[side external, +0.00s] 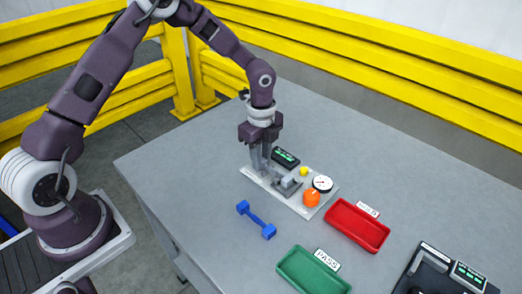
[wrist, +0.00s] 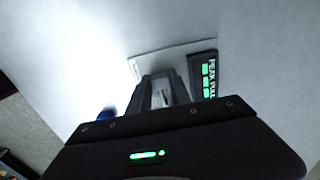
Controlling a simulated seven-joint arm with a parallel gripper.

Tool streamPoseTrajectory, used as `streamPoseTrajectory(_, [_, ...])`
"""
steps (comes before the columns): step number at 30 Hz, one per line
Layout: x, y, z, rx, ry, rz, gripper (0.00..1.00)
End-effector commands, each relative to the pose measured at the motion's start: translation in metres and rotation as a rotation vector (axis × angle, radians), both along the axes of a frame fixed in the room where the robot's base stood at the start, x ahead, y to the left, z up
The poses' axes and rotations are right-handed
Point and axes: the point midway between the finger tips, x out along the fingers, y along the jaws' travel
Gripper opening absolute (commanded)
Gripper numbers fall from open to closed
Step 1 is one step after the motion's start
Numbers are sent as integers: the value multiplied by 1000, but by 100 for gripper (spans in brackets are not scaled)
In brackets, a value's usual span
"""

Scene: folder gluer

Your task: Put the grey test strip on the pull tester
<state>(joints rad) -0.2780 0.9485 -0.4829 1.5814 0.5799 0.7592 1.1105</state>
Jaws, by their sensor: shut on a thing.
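The pull tester (side external: 318,203) is a pale plate on the table with an orange knob, a round dial, a yellow button and grey clamp parts. Its plate also shows in the wrist view (wrist: 140,62). My gripper (side external: 262,169) points down over the plate's left end. In the wrist view my gripper (wrist: 162,78) is shut on a pale grey piece, the grey test strip (wrist: 161,93), seen between the fingers. Most of the strip is hidden by the fingers, and I cannot tell whether it touches the tester.
A black peak-pull display (side external: 285,157) stands behind the plate, close to my gripper. A blue test strip (side external: 256,221) lies in front. A red tray (side external: 357,226) and a green tray (side external: 313,272) are to the right. A black device (side external: 440,272) stands at front right.

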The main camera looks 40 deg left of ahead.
Motion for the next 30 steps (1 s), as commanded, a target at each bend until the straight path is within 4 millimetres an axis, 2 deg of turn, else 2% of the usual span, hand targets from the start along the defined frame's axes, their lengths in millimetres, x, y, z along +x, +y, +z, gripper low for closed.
streamPoseTrajectory(10, [0, 0, -4, 0, -1, 0, 0])
streamPoseTrajectory(11, [0, 0, -3, 0, -1, 1, 30])
streamPoseTrajectory(14, [0, 0, -3, 0, -1, 1, 50])
streamPoseTrajectory(23, [0, 0, -2, 0, -1, 1, 50])
streamPoseTrajectory(30, [0, 0, 18, 0, -2, 2, 50])
